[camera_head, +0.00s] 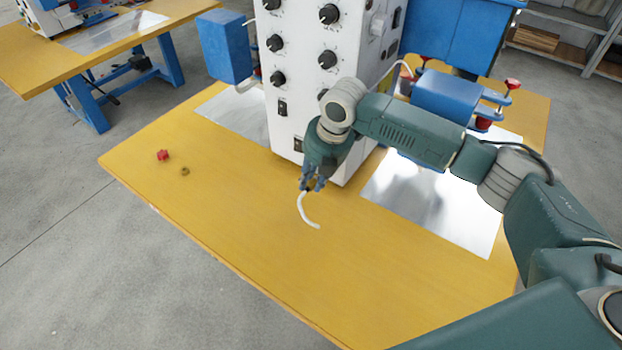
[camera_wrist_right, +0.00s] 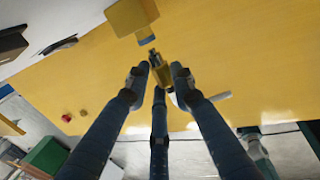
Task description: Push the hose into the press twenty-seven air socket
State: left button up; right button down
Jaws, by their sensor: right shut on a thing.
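My right gripper (camera_head: 312,184) is at the front of the white press (camera_head: 301,85), low and just above the yellow table. It is shut on the hose (camera_head: 305,212), whose white free length curves down below the fingers. In the right wrist view my three fingers (camera_wrist_right: 160,78) close around the hose's brass-coloured end fitting (camera_wrist_right: 162,70), and part of the white hose (camera_wrist_right: 222,97) shows to the right. Just beyond the fitting's tip is a yellow block (camera_wrist_right: 130,16) with a blue-grey ring, apparently the air socket. Whether they touch is unclear. The head view does not show the socket clearly.
The yellow table (camera_head: 230,230) is largely clear in front. A red knob-like piece (camera_head: 163,155) and a small brass ring (camera_head: 185,171) lie at its left. Metal sheets (camera_head: 430,205) lie beside the press. A blue box (camera_head: 224,46) stands out left of the press.

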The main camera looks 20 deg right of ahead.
jog(key=shift+w+d, duration=0.2)
jog(key=shift+p, duration=0.7)
dwell(0.9)
jog(key=shift+w+d, duration=0.3)
jog(key=shift+d, duration=0.1)
dwell(0.9)
jog(key=c, duration=1.4)
grip_release()
jog(key=shift+r, duration=0.25)
jog(key=v, duration=1.1)
jog(key=shift+r, duration=0.2)
